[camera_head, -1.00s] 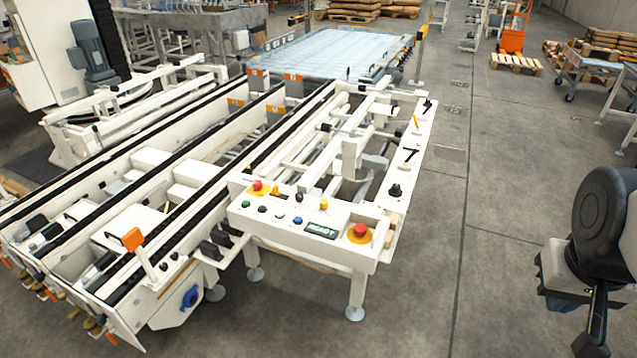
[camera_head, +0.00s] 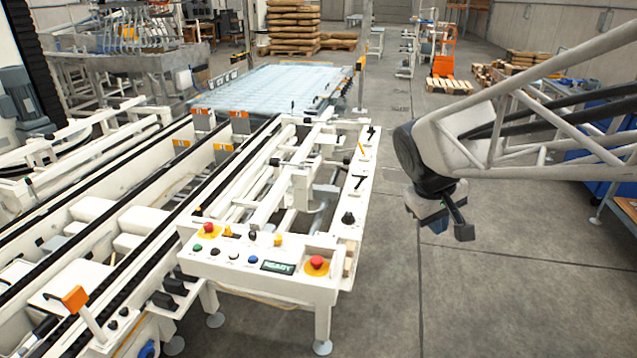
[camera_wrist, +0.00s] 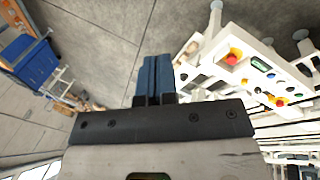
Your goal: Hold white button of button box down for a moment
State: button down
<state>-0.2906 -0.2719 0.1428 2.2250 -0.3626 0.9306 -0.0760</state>
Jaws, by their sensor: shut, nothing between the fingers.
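The button box (camera_head: 260,283) is a white panel on the near end of the conveyor frame. The white button (camera_head: 233,255) is small and sits in its front row, between a black button (camera_head: 215,252) and a blue button (camera_head: 253,258). My gripper (camera_head: 463,232) is shut and empty. It hangs in the air to the right of the button box, well apart from it.
Red emergency stops on yellow plates sit at the box's right (camera_head: 316,262) and back left (camera_head: 208,227). A green button (camera_head: 197,248) and a display (camera_head: 278,267) share the front row. A black knob (camera_head: 348,218) stands on the side rail. Bare floor lies below my gripper.

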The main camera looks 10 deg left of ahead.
jog(key=w+a+f+n+t+h, duration=0.1)
jog(key=w+a+f+n, duration=0.25)
jog(key=w+a, duration=0.75)
jog(key=n+t, duration=0.5)
jog(key=n, duration=0.7)
send_over(234, 255)
notch_tip(234, 255, down, 21)
jog(key=shift+f, duration=0.2)
jog(key=shift+f, duration=4.35)
